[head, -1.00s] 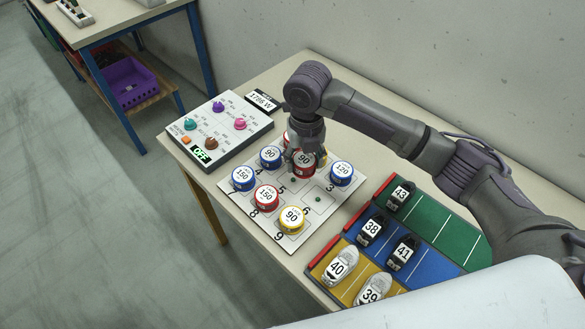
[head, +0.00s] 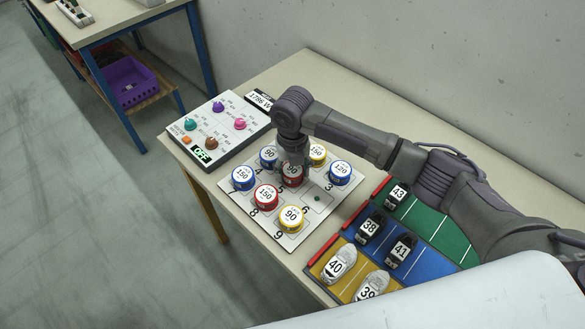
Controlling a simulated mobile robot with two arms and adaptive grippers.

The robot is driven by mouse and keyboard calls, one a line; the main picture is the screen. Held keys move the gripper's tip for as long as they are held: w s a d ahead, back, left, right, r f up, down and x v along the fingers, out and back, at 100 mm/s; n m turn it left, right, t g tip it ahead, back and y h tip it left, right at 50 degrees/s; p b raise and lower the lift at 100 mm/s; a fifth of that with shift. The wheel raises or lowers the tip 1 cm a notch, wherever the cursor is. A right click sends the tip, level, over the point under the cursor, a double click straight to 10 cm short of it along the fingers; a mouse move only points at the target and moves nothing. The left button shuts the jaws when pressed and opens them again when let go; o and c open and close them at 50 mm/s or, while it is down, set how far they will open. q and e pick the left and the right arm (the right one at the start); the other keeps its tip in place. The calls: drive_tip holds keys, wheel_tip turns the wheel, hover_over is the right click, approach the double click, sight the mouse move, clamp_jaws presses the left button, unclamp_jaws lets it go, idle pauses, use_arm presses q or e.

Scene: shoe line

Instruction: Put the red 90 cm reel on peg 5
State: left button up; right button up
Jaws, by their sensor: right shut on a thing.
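The red 90 reel (head: 292,176) is in the jaws of my right gripper (head: 293,165), which is shut on it from above. The reel covers the spot of peg 5 in the middle of the white pegboard (head: 316,207), beside the printed 5. I cannot tell whether it rests fully on the board or is slightly above it. Peg 5 itself is hidden under the reel. My left gripper is not in view.
Blue 90 (head: 268,155), yellow 150 (head: 318,153), blue 120 (head: 340,173), blue 150 (head: 243,178), red 150 (head: 266,197) and yellow 90 (head: 291,219) reels surround it. Peg 6 (head: 317,198) is bare. A control panel (head: 220,128) stands left; numbered shoes (head: 340,262) lie right.

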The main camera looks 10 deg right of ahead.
sight(292, 170)
drive_tip(key=shift+f, duration=0.3)
drive_tip(key=o, duration=1.1)
drive_tip(key=shift+o, duration=0.2)
wheel_tip(292, 170, up, 13)
drive_tip(key=b, duration=0.1)
drive_tip(key=shift+f, duration=0.1)
